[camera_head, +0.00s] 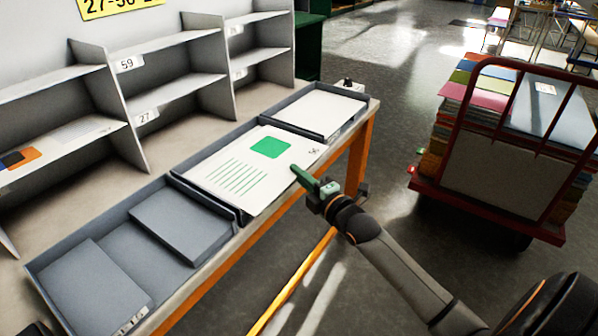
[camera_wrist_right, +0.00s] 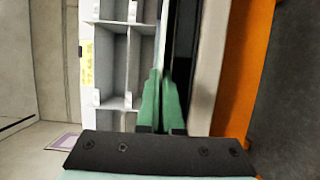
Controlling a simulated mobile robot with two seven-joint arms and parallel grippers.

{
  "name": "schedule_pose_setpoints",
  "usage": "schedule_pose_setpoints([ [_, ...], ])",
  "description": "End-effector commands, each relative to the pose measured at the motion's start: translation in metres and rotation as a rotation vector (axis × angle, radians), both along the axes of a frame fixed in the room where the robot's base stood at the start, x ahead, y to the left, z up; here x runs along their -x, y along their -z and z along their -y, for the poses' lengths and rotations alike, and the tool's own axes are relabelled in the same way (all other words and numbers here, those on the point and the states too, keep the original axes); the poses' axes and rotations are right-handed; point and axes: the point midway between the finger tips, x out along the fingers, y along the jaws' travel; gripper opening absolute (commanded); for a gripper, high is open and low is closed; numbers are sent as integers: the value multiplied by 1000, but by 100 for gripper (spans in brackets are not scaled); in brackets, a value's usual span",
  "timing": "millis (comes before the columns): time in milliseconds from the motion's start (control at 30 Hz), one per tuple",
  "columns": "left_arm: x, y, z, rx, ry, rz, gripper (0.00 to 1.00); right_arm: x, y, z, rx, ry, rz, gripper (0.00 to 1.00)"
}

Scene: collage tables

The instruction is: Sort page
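A white page (camera_head: 225,172) with a green square and green lines lies over the middle tray (camera_head: 205,200), its near edge overhanging the tray's front wall. My right gripper (camera_head: 299,174) reaches in from the lower right, with its green fingertips at the page's near right edge. The green fingers (camera_wrist_right: 161,105) are nearly together in the wrist view, and they look shut on the thin page edge. The page shows edge-on there at most, so the grip itself is hard to see. My left gripper is not in view.
A right tray (camera_head: 282,107) holds white paper. A left tray (camera_head: 62,238) holds grey slabs. Grey numbered shelves (camera_head: 178,84) stand behind on the table. A red cart (camera_head: 480,208) stacked with coloured paper stands at the right. Open floor lies between table and cart.

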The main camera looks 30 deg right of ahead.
Motion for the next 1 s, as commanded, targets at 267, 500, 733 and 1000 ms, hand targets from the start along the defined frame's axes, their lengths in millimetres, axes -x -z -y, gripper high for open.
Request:
schedule_pose_setpoints([
  [267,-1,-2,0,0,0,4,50,0,0,0,0,0,0,10],
  [500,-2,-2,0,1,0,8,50,0,0,0,0,0,0,37],
  [733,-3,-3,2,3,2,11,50,0,0,0,0,0,-1,38],
  [1000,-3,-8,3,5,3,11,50,20,0,0,0,-1,-4,38],
])
